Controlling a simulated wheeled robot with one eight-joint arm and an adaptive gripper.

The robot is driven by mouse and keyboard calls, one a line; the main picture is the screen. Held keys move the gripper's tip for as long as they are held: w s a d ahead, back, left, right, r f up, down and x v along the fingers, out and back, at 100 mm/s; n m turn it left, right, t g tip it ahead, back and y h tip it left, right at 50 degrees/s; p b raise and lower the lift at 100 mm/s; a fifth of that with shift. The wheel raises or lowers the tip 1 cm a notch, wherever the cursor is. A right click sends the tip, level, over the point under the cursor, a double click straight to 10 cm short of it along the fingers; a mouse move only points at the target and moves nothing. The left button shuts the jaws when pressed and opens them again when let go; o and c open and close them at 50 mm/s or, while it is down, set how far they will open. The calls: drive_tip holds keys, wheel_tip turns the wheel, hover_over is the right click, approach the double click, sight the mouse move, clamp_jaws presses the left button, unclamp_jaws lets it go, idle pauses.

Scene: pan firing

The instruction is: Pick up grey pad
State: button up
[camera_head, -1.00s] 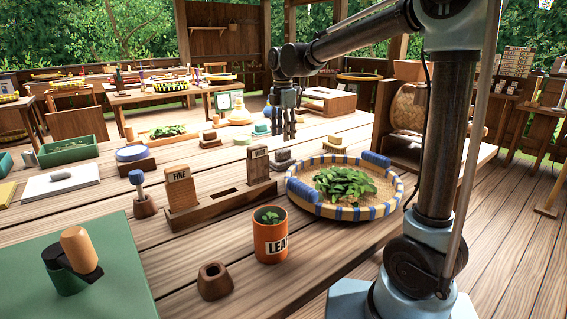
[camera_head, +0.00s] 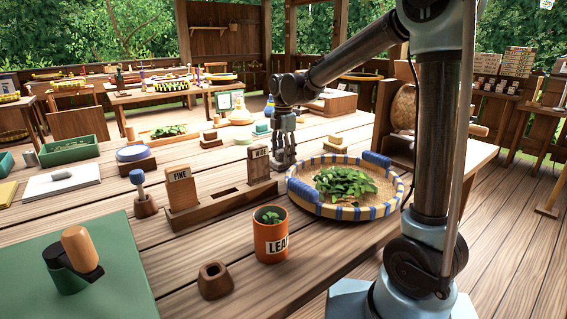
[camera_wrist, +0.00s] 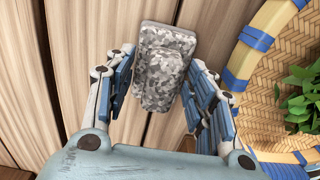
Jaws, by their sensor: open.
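The grey pad (camera_wrist: 160,65) is a speckled block with a raised upper part, lying on the wooden table in the wrist view. My gripper (camera_wrist: 162,78) is open, with one finger on each side of the pad. A gap shows along both sides, so I see no firm grip. In the head view my gripper (camera_head: 284,163) points straight down at the pad's place, left of the basket, and mostly hides the pad.
The round woven basket (camera_head: 296,197) with green leaves is close on the right of the gripper. A wooden stand (camera_head: 221,201) with labelled blocks is at the left front. Small stamp-like blocks (camera_head: 333,145) sit behind the basket. An orange cup (camera_head: 270,240) stands nearer the front.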

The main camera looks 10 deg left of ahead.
clamp_jaws()
wheel_tip(320, 180, up, 18)
idle(0.8)
drive_tip(key=c, duration=0.7)
unclamp_jaws()
clamp_jaws()
